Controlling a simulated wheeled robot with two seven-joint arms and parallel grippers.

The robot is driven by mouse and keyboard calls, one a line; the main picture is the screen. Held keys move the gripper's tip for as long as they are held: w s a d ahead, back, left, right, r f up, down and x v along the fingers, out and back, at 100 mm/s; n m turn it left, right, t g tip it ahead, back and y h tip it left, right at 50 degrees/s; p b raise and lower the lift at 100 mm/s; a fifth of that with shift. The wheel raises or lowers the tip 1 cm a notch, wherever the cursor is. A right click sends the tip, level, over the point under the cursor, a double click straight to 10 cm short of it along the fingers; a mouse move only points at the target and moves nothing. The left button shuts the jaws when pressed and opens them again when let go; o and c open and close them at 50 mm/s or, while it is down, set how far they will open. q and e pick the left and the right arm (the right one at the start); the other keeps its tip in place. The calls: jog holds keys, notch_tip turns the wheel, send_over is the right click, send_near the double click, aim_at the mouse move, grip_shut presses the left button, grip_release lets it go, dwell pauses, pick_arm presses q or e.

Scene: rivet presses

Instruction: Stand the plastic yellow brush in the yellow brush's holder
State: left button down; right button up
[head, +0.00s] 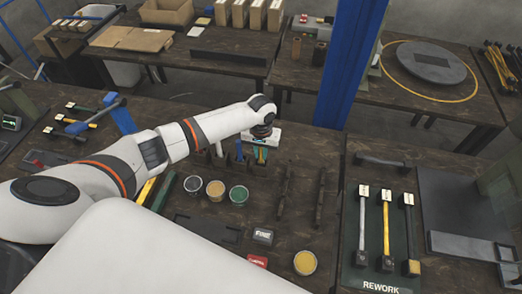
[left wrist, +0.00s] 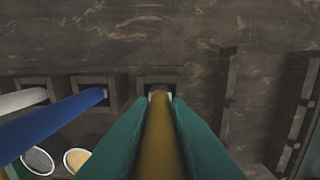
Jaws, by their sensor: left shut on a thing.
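My left gripper (head: 261,153) reaches over the back middle of the table; its teal fingers (left wrist: 158,125) are shut on the yellow brush (left wrist: 158,145). The brush runs away from the wrist camera, and its far end lines up with the dark square holder (left wrist: 146,80) at the right end of a row. I cannot tell whether that end is inside the opening or just above it. In the head view the gripper hides most of the brush and holder. My right gripper is not in view.
A blue brush (left wrist: 60,125) and a white brush (left wrist: 22,98) stand in holders to the left. Cups (head: 239,195) sit nearer. Dark racks (head: 320,197) lie to the right, then a REWORK mat (head: 374,270) with tools. A blue post (head: 346,65) rises behind.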

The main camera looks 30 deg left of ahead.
pick_arm(q)
jog(key=shift+f, duration=0.7)
jog(key=c, duration=1.3)
grip_release()
notch_tip(320, 180, up, 12)
jog(key=shift+r+b, duration=0.1)
jog(key=shift+b, duration=0.95)
